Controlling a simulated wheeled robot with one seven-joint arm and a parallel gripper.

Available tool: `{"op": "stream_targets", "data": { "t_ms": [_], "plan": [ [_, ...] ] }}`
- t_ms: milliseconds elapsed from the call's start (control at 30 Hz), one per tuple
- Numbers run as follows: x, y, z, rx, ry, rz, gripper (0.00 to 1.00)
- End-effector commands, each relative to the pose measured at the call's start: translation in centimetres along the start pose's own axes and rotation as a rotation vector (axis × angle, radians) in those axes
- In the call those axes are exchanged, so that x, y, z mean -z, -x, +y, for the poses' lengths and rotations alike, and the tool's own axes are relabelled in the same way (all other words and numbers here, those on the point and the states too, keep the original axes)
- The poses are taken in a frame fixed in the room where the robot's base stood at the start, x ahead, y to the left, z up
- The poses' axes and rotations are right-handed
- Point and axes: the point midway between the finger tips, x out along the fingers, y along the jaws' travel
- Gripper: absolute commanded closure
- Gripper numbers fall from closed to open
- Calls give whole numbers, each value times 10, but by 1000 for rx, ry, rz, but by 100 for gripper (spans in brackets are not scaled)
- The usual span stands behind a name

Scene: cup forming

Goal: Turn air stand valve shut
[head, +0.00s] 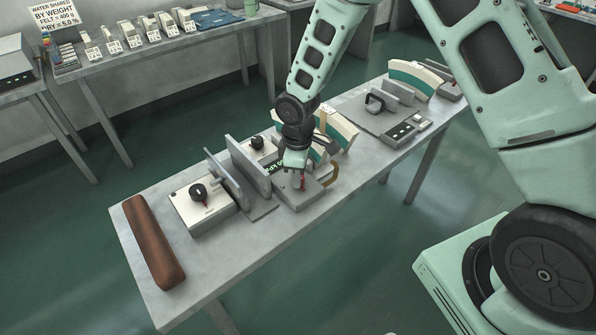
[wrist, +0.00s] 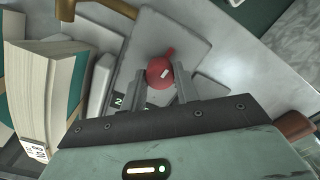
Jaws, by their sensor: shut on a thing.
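The air stand (head: 309,194) is a grey box near the middle of the table. A small dark display (head: 276,168) with pale characters sits on it, partly hidden by my gripper. Its red valve (head: 302,184) is a round knob with a short lever. In the wrist view the red valve (wrist: 161,71) sits between my fingertips on the grey top (wrist: 187,34), its lever pointing up and slightly right. My gripper (head: 297,176) reaches down from above and is shut on the valve, as the wrist view of the gripper (wrist: 159,88) also shows.
A brown roll (head: 153,242) lies at the near left table end. A curved cream-and-green block (wrist: 45,85) and a brass pipe (wrist: 92,10) are close by.

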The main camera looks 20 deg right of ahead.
Motion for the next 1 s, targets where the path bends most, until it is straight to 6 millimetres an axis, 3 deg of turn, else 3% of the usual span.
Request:
{"op": "stream_targets", "data": {
  "t_ms": [767, 800, 833, 867, 1000],
  "plan": [
    [0, 0, 1, -1, 100, 0, 92],
    [0, 0, 1, -1, 100, 0, 61],
    [0, 0, 1, -1, 100, 0, 53],
    [0, 0, 1, -1, 100, 0, 48],
    [0, 0, 0, -1, 99, 0, 48]
  ]
}}
